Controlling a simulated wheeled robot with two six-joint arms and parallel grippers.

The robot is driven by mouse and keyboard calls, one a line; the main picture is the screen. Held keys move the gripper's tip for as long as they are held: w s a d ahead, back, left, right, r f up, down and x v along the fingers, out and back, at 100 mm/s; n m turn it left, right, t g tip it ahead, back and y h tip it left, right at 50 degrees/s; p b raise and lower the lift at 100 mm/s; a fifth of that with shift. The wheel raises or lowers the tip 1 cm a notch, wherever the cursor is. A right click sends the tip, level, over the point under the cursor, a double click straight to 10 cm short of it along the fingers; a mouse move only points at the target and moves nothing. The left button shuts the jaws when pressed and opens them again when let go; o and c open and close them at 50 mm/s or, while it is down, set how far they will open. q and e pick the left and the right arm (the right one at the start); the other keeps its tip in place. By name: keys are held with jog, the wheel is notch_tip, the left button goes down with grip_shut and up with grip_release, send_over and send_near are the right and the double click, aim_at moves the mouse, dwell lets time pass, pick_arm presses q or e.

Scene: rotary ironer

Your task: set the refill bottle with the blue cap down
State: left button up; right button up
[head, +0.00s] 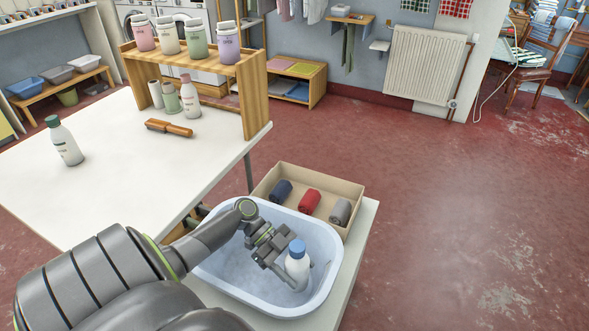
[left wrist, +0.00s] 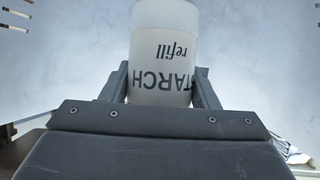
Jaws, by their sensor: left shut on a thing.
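The refill bottle with the blue cap (head: 297,262) is white and looks roughly upright in the head view, over the pale blue basin (head: 330,284). My left gripper (head: 284,273) is shut on it from the left side. In the left wrist view the bottle (left wrist: 163,50) sits between both fingers, its label reading "STARCH refill" upside down. I cannot tell whether its base touches the basin floor. My right gripper does not show.
A cardboard box (head: 352,190) with dark blue, red and grey rolls stands behind the basin. On the white table (head: 100,180) are a green-capped bottle (head: 64,142), a brush (head: 169,128) and several bottles near a wooden shelf (head: 254,95). The table's middle is clear.

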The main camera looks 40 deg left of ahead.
aim_at(306, 286)
pick_arm(q)
jog(key=shift+f, duration=1.6)
jog(key=shift+f+b, duration=0.1)
jog(key=shift+b, duration=0.2)
jog(key=o, duration=1)
jog(key=shift+r, duration=0.2)
jog(key=v, duration=0.7)
jog(key=shift+a+b, duration=0.2)
jog(key=shift+b, duration=0.15)
